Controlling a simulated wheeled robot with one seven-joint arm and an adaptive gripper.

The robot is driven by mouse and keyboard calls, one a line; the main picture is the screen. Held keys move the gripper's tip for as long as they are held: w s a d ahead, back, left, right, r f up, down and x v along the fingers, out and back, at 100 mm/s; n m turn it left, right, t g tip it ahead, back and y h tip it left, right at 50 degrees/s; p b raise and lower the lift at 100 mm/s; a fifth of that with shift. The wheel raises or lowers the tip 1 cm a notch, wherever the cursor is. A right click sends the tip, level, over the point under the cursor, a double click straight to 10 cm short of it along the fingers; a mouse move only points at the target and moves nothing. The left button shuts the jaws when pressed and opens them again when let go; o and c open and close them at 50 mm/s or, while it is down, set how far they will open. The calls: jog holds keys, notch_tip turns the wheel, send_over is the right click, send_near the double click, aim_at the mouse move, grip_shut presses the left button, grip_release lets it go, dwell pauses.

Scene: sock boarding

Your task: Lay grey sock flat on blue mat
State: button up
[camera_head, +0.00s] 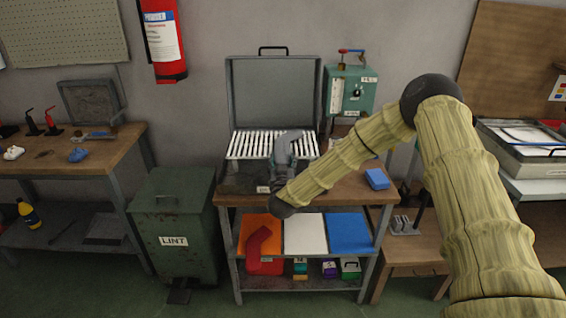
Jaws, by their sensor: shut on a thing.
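The grey sock (289,139) is up over the bench top, in front of the white slats of an open press. My gripper (281,160) is shut on it at its lower part. The sock stands upright with its upper end bent to the right. The fingertips are small here and partly hidden by the sock and my wrist. The blue mat (349,234) lies bare on the shelf below the bench top, at its right end. My gripper is above and left of this mat, well apart from it.
On the same shelf, a white mat (305,238) is bare and an orange mat (254,224) bears a red sock (260,248). The bench top (345,187) overhangs the shelf. A blue block (377,179) lies on it. A green lint bin (172,215) stands left.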

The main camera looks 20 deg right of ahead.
jog(key=shift+f, duration=0.2)
jog(key=o, duration=0.8)
